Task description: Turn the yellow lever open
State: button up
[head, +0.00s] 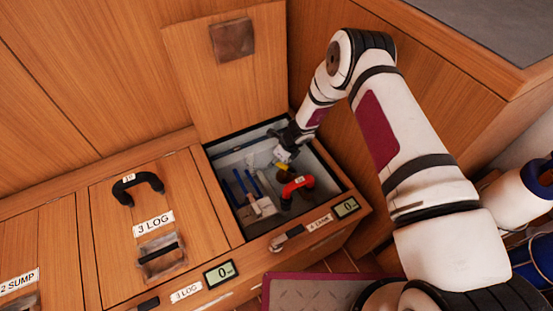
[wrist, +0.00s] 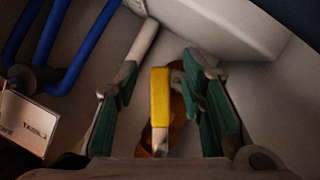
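The yellow lever (wrist: 160,97) shows in the wrist view between the two green-padded fingers of my gripper (wrist: 165,100). The fingers are apart, with a gap on each side of the lever. In the head view my gripper (head: 289,143) reaches down into the open compartment, and the yellow lever (head: 282,154) shows just under its tip. I cannot tell whether any finger touches it. A brass-coloured part (wrist: 178,107) sits behind the lever, partly hidden by it.
The compartment's lid (head: 240,85) stands raised at the back. The closed 3 LOG hatch (head: 150,192), with a black handle (head: 137,187), lies to the left. Wooden walls hem the compartment.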

aim_at(287, 168)
jog(key=v, duration=1.2)
jog(key=shift+c, duration=0.3)
